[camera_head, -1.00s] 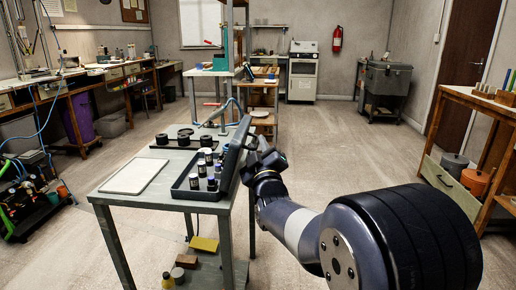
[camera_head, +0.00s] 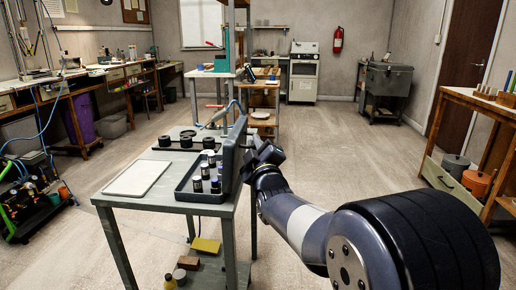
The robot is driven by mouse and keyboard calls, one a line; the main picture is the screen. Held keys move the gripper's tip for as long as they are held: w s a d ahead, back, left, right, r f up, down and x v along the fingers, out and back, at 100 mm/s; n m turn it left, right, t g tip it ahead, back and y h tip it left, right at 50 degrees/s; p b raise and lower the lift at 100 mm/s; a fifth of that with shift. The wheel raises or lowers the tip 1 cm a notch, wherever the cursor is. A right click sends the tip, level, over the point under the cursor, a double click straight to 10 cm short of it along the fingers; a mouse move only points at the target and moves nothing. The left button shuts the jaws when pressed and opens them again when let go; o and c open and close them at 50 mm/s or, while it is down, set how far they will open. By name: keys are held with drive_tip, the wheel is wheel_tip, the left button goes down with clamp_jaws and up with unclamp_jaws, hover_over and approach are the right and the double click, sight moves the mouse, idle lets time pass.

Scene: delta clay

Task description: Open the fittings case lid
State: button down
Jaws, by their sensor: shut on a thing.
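The fittings case (camera_head: 204,194) is a dark shallow box on a grey table (camera_head: 222,209). Several small cylindrical fittings (camera_head: 216,186) with dark and pale bands stand in it. Its dark lid (camera_head: 234,152) stands raised, roughly upright along the right side of the case, with its inner face toward the fittings. My gripper (camera_head: 250,155) is on the right, outer side of the lid, shut at its edge. The fingertips are small and partly hidden by the lid and my wrist.
A pale flat board (camera_head: 137,178) lies on the table left of the case. Several black round parts (camera_head: 186,141) stand in a row behind it. A yellow block (camera_head: 206,245) lies on the lower shelf.

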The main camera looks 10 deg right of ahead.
drive_tip(key=shift+a+r+n, duration=0.1)
drive_tip(key=shift+a+n, duration=0.05)
drive_tip(key=shift+n, duration=0.15)
drive_tip(key=c, duration=1.5)
unclamp_jaws()
drive_tip(key=v, duration=1)
drive_tip(key=shift+s+p, duration=0.35)
